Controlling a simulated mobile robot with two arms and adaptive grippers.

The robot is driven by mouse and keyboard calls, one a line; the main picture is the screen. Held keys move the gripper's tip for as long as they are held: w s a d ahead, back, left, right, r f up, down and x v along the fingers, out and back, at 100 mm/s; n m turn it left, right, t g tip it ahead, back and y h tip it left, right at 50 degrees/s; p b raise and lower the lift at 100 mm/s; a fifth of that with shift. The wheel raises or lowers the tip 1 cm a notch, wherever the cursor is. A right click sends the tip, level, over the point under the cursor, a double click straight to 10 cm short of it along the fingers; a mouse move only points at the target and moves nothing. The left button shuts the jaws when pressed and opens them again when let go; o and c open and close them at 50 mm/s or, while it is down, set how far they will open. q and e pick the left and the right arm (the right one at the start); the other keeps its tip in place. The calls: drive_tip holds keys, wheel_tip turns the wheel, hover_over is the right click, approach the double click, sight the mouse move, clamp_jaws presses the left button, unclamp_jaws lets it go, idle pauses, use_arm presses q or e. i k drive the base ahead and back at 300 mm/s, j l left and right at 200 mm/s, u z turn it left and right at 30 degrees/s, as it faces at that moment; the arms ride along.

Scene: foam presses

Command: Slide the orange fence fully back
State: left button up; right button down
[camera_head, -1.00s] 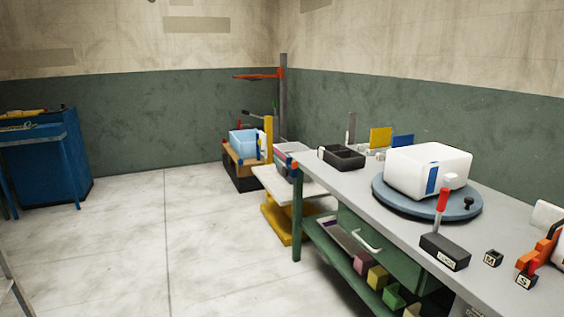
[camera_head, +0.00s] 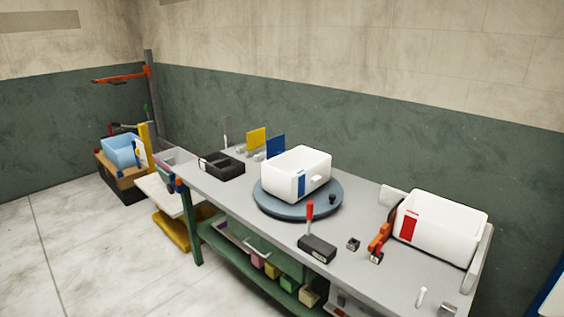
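An orange piece (camera_head: 381,236), which looks like the fence, stands on the grey workbench (camera_head: 232,194) at the right. It is just left of a white foam box with a red label (camera_head: 440,228). A pale upright plate (camera_head: 391,197) stands behind it, and a small black block (camera_head: 376,258) sits at its near end. How far along its travel the orange piece is, I cannot tell. Neither of my grippers is in view.
A second white box with a blue label (camera_head: 296,175) sits on a round blue-grey turntable (camera_head: 268,204). A black box with a red lever (camera_head: 317,248) stands in front. The floor (camera_head: 90,240) at the left is clear.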

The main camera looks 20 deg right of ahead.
sight(386, 230)
drive_tip(key=z, duration=1.6)
